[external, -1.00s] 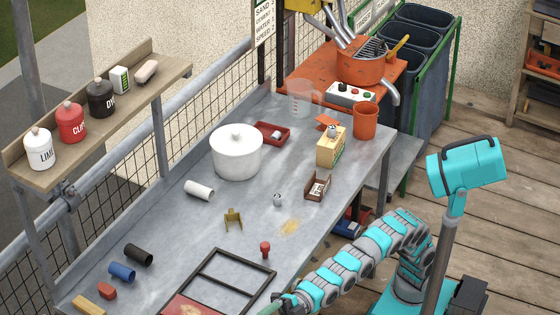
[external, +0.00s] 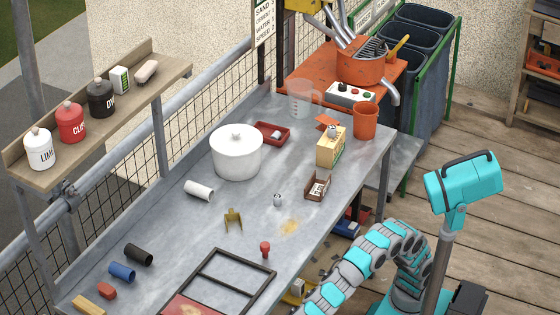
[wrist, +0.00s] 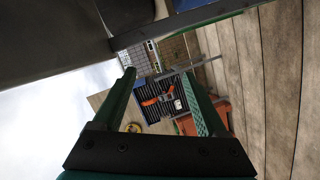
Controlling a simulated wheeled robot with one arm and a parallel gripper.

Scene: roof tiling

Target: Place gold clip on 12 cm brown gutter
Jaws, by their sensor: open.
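No clearly brown gutter shows. Short tube-like pieces lie on the table: a black one (external: 138,254), a blue one (external: 122,272) and a white one (external: 199,190); I cannot tell whether any is a gutter. My gripper (wrist: 160,75) shows in the wrist view with two green fingers wide apart and nothing between them. In the external view it is out of frame below the bottom edge, away from the clip.
A black frame (external: 205,284) lies at the table's front, with a small red-topped piece (external: 265,249) beside it. A white lidded pot (external: 236,153) stands behind the clip. The wrist view shows wooden decking (wrist: 270,90) and a dark tray of tools (wrist: 160,100).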

